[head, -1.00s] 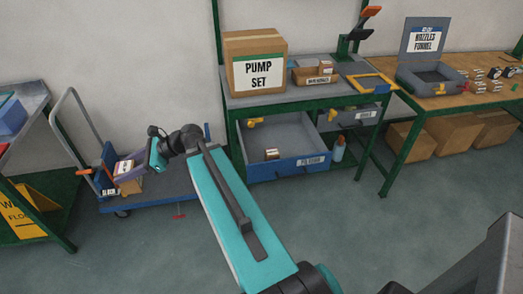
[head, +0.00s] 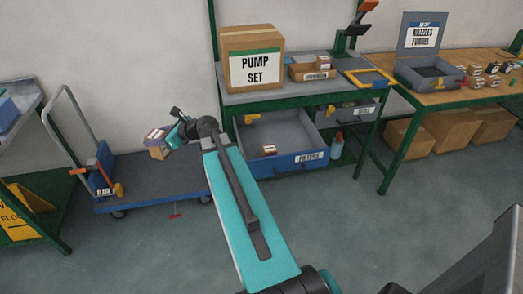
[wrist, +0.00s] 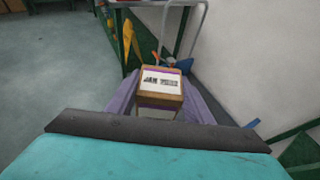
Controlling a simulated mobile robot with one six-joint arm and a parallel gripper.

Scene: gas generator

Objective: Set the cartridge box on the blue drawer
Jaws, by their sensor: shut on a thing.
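My gripper (head: 168,141) is shut on a small brown cardboard box, the cartridge box (head: 158,150), held above the blue trolley. In the wrist view the cartridge box (wrist: 160,87) sits between the pale purple fingers, with a white label on top whose print I cannot read for sure. The blue drawer (head: 288,165) is pulled open under the green workbench, right of my gripper.
The blue trolley (head: 150,190) carries a dark blue bin (head: 103,178) at its left end. The workbench (head: 300,90) holds a large PUMP SET box (head: 254,57). A second, grey drawer (head: 345,110) is beside the blue one. Open floor lies in front.

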